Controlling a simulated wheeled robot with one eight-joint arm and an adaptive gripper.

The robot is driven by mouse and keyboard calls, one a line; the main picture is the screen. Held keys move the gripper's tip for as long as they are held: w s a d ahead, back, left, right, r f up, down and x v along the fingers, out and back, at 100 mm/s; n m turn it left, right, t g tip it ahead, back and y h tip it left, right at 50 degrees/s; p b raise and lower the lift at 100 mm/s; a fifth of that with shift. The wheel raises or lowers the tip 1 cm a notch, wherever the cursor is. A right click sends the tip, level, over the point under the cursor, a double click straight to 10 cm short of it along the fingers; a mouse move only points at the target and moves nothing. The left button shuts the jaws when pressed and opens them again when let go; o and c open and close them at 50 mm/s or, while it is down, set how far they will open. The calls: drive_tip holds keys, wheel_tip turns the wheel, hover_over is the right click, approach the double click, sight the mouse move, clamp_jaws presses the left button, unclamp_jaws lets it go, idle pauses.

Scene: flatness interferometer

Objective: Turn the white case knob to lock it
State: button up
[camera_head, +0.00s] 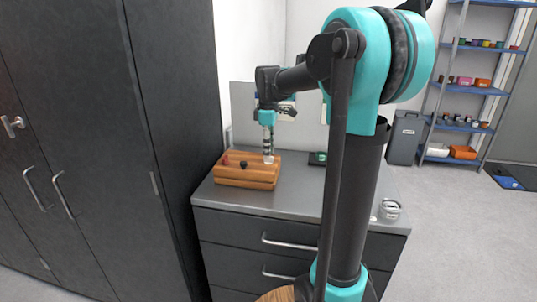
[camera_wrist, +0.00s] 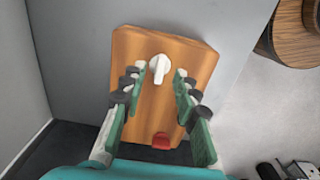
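The wooden case (camera_head: 240,181) lies on the grey cabinet top, and its orange-brown face fills the middle of the wrist view (camera_wrist: 150,105). The white knob (camera_wrist: 159,66) is near the top edge of that face, its pointed tip aimed roughly down in the picture. My gripper (camera_wrist: 160,72) is open, with one finger on each side of the white knob and gaps visible between them. In the head view my gripper (camera_head: 268,157) points down over the right part of the case. There the white knob is hard to tell from the fingertips.
A red knob (camera_wrist: 161,140) sits at the case's other end, and a black knob (camera_head: 243,165) shows in the head view. A dark green item (camera_head: 318,158) and a round clear container (camera_head: 390,209) stand on the cabinet top (camera_head: 300,190). A tall dark cupboard (camera_head: 100,120) borders the left.

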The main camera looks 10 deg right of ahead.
drive_tip(key=shift+f, duration=0.85)
clamp_jaws()
